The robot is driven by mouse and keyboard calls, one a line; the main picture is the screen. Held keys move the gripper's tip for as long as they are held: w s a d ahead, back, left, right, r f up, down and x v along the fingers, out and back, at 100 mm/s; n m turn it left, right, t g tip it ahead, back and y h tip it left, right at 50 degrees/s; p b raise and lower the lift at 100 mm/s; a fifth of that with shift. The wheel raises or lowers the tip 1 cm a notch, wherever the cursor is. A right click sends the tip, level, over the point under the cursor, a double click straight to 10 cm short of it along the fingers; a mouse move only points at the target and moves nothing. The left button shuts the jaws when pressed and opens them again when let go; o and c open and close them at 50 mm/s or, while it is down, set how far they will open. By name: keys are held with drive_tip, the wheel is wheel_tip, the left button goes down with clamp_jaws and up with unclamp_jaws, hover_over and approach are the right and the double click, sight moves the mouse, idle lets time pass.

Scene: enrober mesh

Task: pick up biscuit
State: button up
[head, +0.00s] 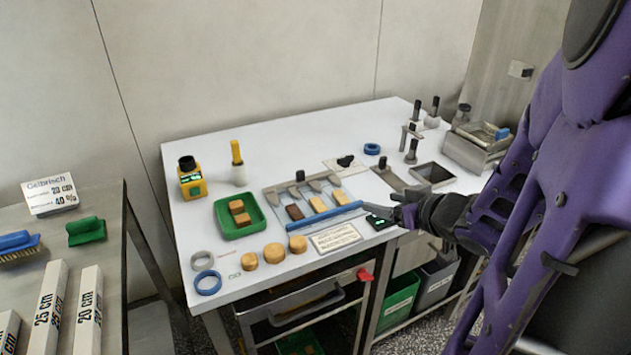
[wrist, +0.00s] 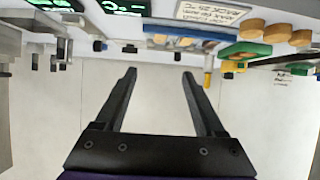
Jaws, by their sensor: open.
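Several biscuits are on the white table (head: 290,130). Three round tan biscuits, including one near the front edge (head: 274,253), lie in a row; they also show at the wrist view's upper right (wrist: 277,32). Square biscuits (head: 240,212) lie in a green tray (head: 257,222). One dark biscuit (head: 295,211) and two lighter ones (head: 339,197) lie on a grey plate behind a blue bar (head: 325,216). My gripper (head: 398,213) is at the table's front right, right of the blue bar and apart from the biscuits. In the wrist view my gripper (wrist: 159,74) is open and empty.
A small black device with a green display (head: 379,222) lies close to my gripper. A yellow device (head: 191,178), a yellow-topped bottle (head: 237,163), tape rings (head: 207,282) and a label plate (head: 335,238) stand or lie around. The table's back middle is clear.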

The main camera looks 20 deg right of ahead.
drive_tip(key=p, duration=0.1)
approach(342, 197)
drive_tip(key=shift+w+a+f, duration=0.1)
drive_tip(key=shift+w+a, duration=0.2)
drive_tip(key=shift+w, duration=0.5)
drive_tip(key=shift+w+f, duration=0.2)
drive_tip(key=shift+w, duration=0.35)
drive_tip(key=w+f+b, duration=0.1)
drive_tip(key=w+f, duration=0.2)
drive_tip(key=shift+a+b, duration=0.35)
drive_tip(key=shift+w+f, duration=0.2)
drive_tip(key=shift+w, duration=0.3)
drive_tip(key=c, duration=1.1)
drive_tip(key=shift+r, duration=0.1)
